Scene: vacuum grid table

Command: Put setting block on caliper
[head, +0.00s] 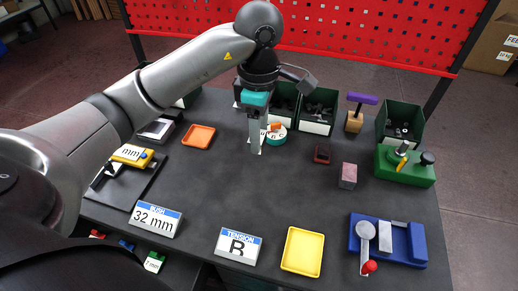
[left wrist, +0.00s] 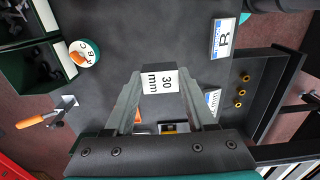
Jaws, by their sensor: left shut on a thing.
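My left gripper (head: 255,148) is over the middle-back of the table, pointing down. In the head view the block is mostly hidden by the fingers. A yellow piece marked "mm" (head: 131,154) sits on a black plate at the left, partly behind my left arm; it looks like part of the caliper. The block is well apart from it. My right gripper is not in view.
An orange tray (head: 198,136) lies left of the gripper; a teal round dial (head: 277,134) is close to its right. A yellow tray (head: 302,251) lies front right. The table's middle is clear.

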